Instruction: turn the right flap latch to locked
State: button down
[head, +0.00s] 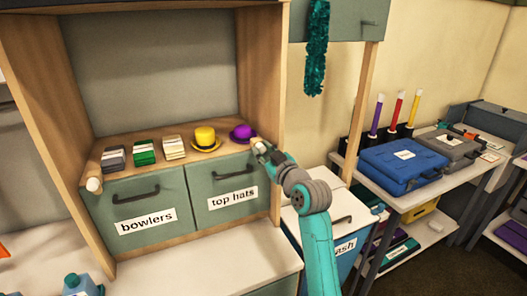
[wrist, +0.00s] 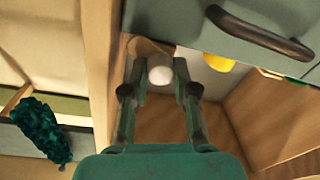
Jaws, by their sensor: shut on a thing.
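The right flap (head: 222,187), labelled "top hats", stands closed in the wooden cabinet and has a dark handle. It also shows at the top of the wrist view (wrist: 180,20). My gripper (head: 262,147) is at this flap's upper right corner. In the wrist view its two fingers (wrist: 157,75) stand either side of a pale round knob, the right latch (wrist: 160,73), and are shut on it. A wooden piece shows just behind the knob. In the head view the gripper mostly hides this latch, so its exact turn is hard to tell.
The left flap (head: 138,212), labelled "bowlers", is closed, with its own latch (head: 94,184) at its upper left. A yellow hat (head: 206,139), a purple hat (head: 243,132) and several stacks sit on the shelf above. A teal feathery strip (head: 316,50) hangs at the right.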

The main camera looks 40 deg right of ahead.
jog(key=m, duration=0.6)
jog(key=shift+m+h, duration=0.4)
jog(key=m, duration=0.6)
jog(key=shift+f+m+h, duration=0.15)
jog(key=shift+m+h, duration=0.15)
jog(key=shift+m, duration=0.1)
jog(key=c, duration=0.9)
grip_release()
jog(key=shift+s, duration=0.1)
jog(key=v, duration=1.1)
jog(key=shift+s, duration=0.4)
jog(key=shift+a+f, duration=0.15)
jog(key=shift+f, duration=0.05)
